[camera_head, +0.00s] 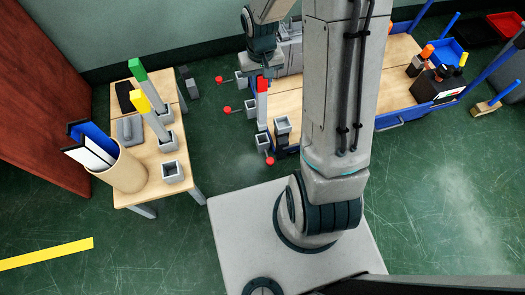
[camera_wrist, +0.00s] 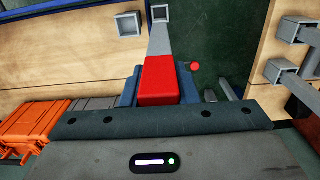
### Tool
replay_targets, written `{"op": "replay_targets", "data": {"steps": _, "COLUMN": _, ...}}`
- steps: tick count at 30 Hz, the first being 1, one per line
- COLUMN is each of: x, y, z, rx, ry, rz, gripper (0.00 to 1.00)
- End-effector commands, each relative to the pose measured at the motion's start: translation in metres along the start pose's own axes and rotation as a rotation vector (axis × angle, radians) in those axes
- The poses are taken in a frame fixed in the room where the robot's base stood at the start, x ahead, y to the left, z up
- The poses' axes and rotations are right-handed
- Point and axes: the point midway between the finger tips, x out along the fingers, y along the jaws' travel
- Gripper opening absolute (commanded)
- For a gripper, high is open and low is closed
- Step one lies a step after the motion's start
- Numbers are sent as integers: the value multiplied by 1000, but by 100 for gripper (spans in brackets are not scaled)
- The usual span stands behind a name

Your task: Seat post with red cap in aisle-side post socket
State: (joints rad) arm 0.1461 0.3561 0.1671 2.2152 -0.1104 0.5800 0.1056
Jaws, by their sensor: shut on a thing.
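The grey post with the red cap (camera_head: 262,86) stands upright below my gripper (camera_head: 265,70) in the head view. In the wrist view, the red cap (camera_wrist: 158,80) sits between the two dark fingers of my gripper (camera_wrist: 158,88), which is shut on it. The post's grey shaft runs down towards a square grey socket (camera_wrist: 160,13). In the head view its lower end lines up with a grey socket (camera_head: 263,142) at the bench edge. I cannot tell whether the end is inside it. Another socket (camera_wrist: 128,23) lies just left in the wrist view.
Two more grey sockets (camera_head: 242,80) and several red balls (camera_head: 227,108) line the bench's left side. The left table (camera_head: 145,190) bears green-capped (camera_head: 138,68) and yellow-capped (camera_head: 141,102) posts, an empty socket (camera_head: 172,172) and a cylinder (camera_head: 125,172). Green floor lies between.

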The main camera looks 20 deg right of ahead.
Motion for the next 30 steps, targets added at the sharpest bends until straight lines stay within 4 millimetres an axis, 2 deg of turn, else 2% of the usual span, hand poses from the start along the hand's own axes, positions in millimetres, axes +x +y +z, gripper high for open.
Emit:
{"op": "replay_targets", "data": {"steps": 1, "x": 15, "y": 0, "z": 5, "rx": -1, "ry": 0, "rz": -1, "gripper": 0}}
{"op": "replay_targets", "data": {"steps": 8, "x": 34, "y": 0, "z": 15, "rx": -2, "ry": 3, "rz": -3, "gripper": 0}}
{"op": "replay_targets", "data": {"steps": 16, "x": 82, "y": -1, "z": 16, "rx": -2, "ry": 0, "rz": -3, "gripper": 0}}
{"op": "replay_targets", "data": {"steps": 22, "x": 100, "y": -1, "z": 15, "rx": -2, "ry": 2, "rz": -3, "gripper": 0}}
{"op": "replay_targets", "data": {"steps": 27, "x": 126, "y": -1, "z": 15, "rx": -3, "ry": 1, "rz": -3, "gripper": 0}}
{"op": "replay_targets", "data": {"steps": 30, "x": 128, "y": -1, "z": 15, "rx": -3, "ry": 3, "rz": -3, "gripper": 0}}
